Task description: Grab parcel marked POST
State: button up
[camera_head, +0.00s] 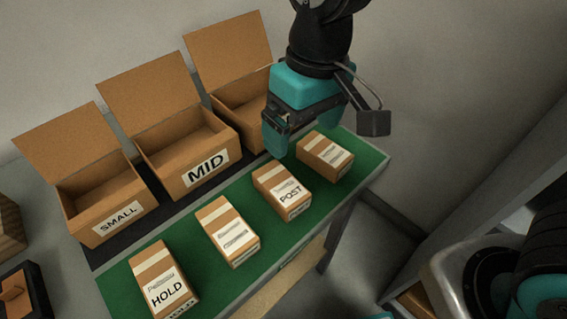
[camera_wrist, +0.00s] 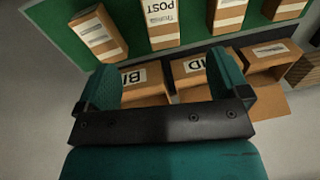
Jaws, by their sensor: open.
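The parcel marked POST (camera_head: 284,192) is a brown box with a white label and pale tape, lying on the green mat (camera_head: 195,210) between two other parcels. It also shows upside down at the top of the wrist view (camera_wrist: 160,22), with its upper end cut off. My gripper (camera_head: 277,142) is open and empty, above the back edge of the mat, behind and apart from the POST parcel. In the wrist view my two teal fingers (camera_wrist: 164,76) are spread wide, with the open boxes below them.
Other parcels are one marked HOLD (camera_head: 165,285), one left of POST (camera_head: 230,232) and one right of it (camera_head: 325,157). Open boxes stand behind: SMALL (camera_head: 100,205), MID (camera_head: 190,155) and a third (camera_head: 228,60), partly hidden by my arm. Narrow gaps separate the parcels.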

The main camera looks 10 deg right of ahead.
jog(key=w+a+h+p, duration=0.1)
jog(key=w+a+p, duration=0.1)
jog(key=a, duration=0.2)
send_near(281, 183)
jog(key=f, duration=0.3)
jog(key=a+f, duration=0.1)
jog(key=f, duration=0.1)
jog(key=shift+s+f, duration=0.25)
jog(key=shift+s, duration=0.05)
jog(key=shift+w+d+f+p, duration=0.1)
jog(key=shift+d+f+p, duration=0.1)
jog(key=shift+f, duration=1.35)
jog(key=shift+w+d+f+p, duration=0.1)
jog(key=shift+d+f, duration=0.1)
jog(key=shift+f, duration=1.4)
jog(key=c, duration=1)
jog(key=shift+c, duration=0.6)
jog(key=shift+r, duration=0.1)
